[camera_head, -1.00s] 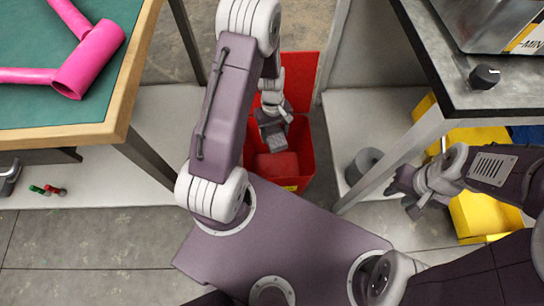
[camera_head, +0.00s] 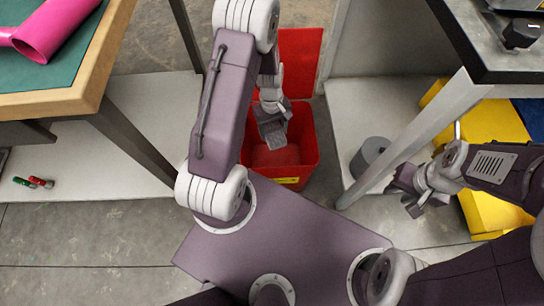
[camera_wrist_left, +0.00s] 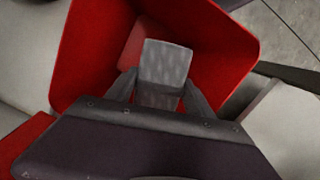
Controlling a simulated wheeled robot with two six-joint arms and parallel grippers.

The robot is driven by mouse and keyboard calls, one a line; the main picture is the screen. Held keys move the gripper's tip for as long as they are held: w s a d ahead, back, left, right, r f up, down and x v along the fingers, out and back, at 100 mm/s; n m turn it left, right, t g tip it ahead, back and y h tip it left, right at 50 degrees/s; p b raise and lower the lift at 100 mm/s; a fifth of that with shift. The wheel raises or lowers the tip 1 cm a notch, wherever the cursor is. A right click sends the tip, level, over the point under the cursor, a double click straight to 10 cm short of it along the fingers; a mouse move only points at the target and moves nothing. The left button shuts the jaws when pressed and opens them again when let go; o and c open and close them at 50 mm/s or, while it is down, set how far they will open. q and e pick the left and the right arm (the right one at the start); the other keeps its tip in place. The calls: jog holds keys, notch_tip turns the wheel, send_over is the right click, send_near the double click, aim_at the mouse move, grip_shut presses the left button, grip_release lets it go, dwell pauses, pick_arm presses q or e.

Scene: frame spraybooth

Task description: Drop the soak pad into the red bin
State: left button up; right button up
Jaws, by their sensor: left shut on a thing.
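The soak pad (camera_wrist_left: 165,65) is a grey, quilted pad. My left gripper (camera_wrist_left: 160,92) is shut on it, with a finger on each side. In the head view, the pad (camera_head: 274,134) hangs from my left gripper (camera_head: 271,113) over the open mouth of the red bin (camera_head: 305,150). The bin's red walls (camera_wrist_left: 90,45) surround the pad in the left wrist view. How far the pad is above the bin floor is unclear. My right gripper (camera_head: 416,203) is off to the right, well apart from the bin; its jaw opening is not clear.
A green-topped table (camera_head: 60,102) with a pink tube (camera_head: 45,32) stands at left. A dark-topped bench (camera_head: 500,60) stands at right, its leg (camera_head: 415,135) near the bin. A grey roll (camera_head: 370,156) and yellow containers (camera_head: 490,125) sit below it.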

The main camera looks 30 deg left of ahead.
pick_arm(q)
jog(key=shift+r, duration=0.1)
jog(key=o, duration=1.3)
jog(key=shift+c, duration=0.2)
jog(key=r+p, duration=0.2)
jog(key=r, duration=0.1)
jog(key=r+p, duration=0.2)
jog(key=r, duration=0.1)
jog(key=r+p, duration=0.2)
jog(key=r, duration=0.1)
jog(key=shift+w+a, duration=0.35)
jog(key=shift+a, duration=0.05)
